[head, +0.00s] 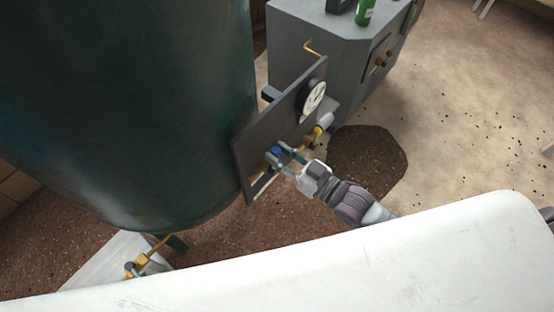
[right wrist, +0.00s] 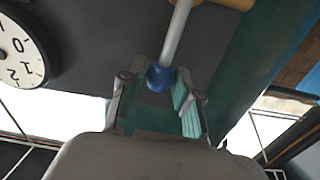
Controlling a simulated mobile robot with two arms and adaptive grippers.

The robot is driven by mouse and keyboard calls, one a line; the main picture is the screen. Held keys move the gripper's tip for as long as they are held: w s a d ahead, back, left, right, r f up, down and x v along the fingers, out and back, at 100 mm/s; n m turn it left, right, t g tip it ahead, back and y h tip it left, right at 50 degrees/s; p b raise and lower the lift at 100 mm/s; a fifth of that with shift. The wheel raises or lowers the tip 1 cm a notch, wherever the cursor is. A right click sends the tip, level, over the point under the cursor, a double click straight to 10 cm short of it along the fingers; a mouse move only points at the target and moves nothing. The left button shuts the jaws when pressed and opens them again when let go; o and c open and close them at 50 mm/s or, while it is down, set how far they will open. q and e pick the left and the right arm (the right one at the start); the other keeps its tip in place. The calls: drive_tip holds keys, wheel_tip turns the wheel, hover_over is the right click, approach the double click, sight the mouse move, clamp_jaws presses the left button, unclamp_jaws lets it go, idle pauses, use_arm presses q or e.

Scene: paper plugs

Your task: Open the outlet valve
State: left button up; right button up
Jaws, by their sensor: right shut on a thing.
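A dark upright panel (head: 262,122) stands beside the green tank and carries brass fittings and a round gauge (head: 313,96). A valve lever with a blue knob (head: 275,152) is at its lower left; no label shows whether it is the outlet valve. My right gripper (head: 285,157) is shut on the blue knob. In the right wrist view, the knob (right wrist: 160,78) sits between the green fingers, and its metal rod (right wrist: 178,32) runs up to a brass part (right wrist: 228,4). The gauge also shows there (right wrist: 17,52). My left gripper is not in view.
The large green tank (head: 125,100) fills the left. Another brass fitting (head: 318,133) with a pale end is farther right on the panel. A grey cabinet (head: 318,45) with a green bottle (head: 365,12) stands behind. Low brass piping (head: 140,263) is under the tank. Open floor lies right.

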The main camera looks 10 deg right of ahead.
drive_tip(key=shift+w+d+f+m, duration=0.15)
drive_tip(key=shift+w+d+m, duration=0.45)
drive_tip(key=shift+m, duration=0.5)
drive_tip(key=shift+s, duration=0.1)
drive_tip(key=shift+d, duration=0.1)
drive_tip(key=m, duration=0.1)
drive_tip(key=w+d+f+m+b, duration=0.1)
drive_tip(key=m, duration=0.1)
drive_tip(key=shift+w+d, duration=0.15)
drive_tip(key=shift+d, duration=0.1)
